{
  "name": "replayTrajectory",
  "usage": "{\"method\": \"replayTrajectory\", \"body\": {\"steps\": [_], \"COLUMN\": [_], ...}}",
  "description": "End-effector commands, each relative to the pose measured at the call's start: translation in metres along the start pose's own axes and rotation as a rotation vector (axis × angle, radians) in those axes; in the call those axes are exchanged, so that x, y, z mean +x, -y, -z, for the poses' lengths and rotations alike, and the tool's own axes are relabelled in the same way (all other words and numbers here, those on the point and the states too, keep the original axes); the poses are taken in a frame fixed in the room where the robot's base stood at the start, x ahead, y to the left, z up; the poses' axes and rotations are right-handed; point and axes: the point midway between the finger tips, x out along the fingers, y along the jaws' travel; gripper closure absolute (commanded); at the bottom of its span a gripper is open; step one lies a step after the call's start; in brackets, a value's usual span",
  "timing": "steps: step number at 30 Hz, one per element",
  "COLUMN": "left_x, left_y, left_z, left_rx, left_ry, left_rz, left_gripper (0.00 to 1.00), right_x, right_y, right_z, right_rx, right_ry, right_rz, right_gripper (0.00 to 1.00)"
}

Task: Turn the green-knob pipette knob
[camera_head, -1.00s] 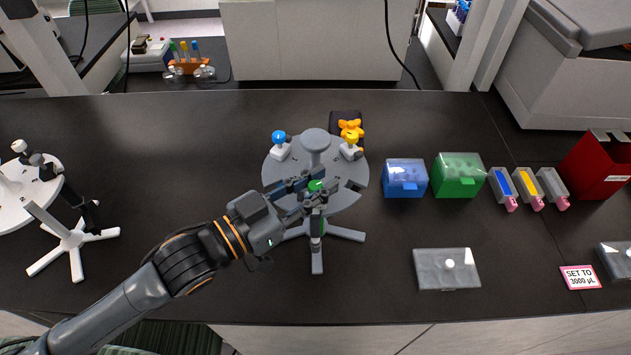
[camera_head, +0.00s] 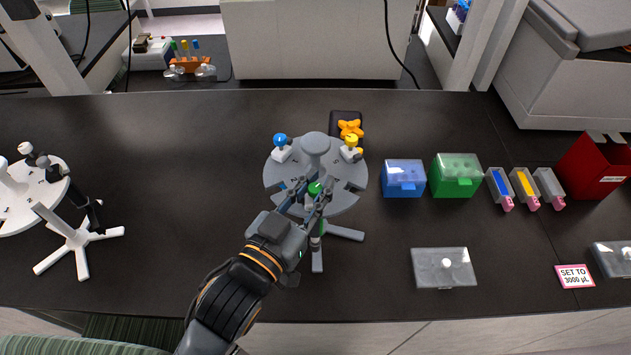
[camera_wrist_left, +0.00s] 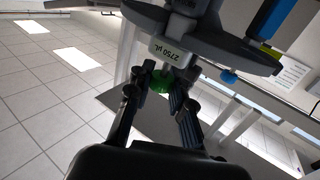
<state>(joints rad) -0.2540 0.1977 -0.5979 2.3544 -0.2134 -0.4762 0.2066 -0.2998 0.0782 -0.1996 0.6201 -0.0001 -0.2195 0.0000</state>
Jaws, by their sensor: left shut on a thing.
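The green-knob pipette hangs on the front of the grey round stand (camera_head: 345,200). Its green knob (camera_head: 315,187) shows between the fingers of my left gripper (camera_head: 309,194), which is shut on it. In the left wrist view the green knob (camera_wrist_left: 160,82) sits between the two dark fingers (camera_wrist_left: 162,84), just below a white pipette body (camera_wrist_left: 168,52) marked 2750 µL. The rest of the pipette is partly hidden by the gripper in the head view. My right gripper is not in view.
Blue-knob (camera_head: 280,141) and yellow-knob (camera_head: 351,141) pipettes hang on the same stand. A sign (camera_head: 574,276) reads SET TO 3000 µL. Blue (camera_head: 404,178) and green (camera_head: 457,176) boxes and a clear box (camera_head: 443,268) stand right. A white stand (camera_head: 75,238) is left.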

Motion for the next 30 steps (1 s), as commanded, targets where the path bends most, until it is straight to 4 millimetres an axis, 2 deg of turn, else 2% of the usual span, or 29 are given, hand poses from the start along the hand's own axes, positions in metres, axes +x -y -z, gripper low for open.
{"method": "replayTrajectory", "body": {"steps": [9, 24, 25, 28, 30], "left_x": [-0.0001, 0.0000, 0.0001, 0.0001, 0.0001], "left_y": [-0.0007, -0.0006, -0.0006, -0.0006, -0.0005], "left_z": [0.0000, 0.0004, 0.0004, 0.0004, 0.0004], "left_rx": [-0.004, 0.001, 0.001, 0.000, 0.000], "left_ry": [-0.001, -0.003, -0.003, -0.003, -0.003], "left_rz": [0.118, 0.135, 0.135, 0.135, 0.135], "left_gripper": [1.00, 1.00, 0.74, 0.55, 0.55], "right_x": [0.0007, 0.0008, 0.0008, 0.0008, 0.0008], "right_y": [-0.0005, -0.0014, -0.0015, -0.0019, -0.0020], "right_z": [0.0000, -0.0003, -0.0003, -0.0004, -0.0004], "right_rx": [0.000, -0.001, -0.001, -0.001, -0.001], "right_ry": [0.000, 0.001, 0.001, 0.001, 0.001], "right_rz": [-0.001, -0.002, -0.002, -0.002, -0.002], "right_gripper": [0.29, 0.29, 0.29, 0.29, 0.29]}}
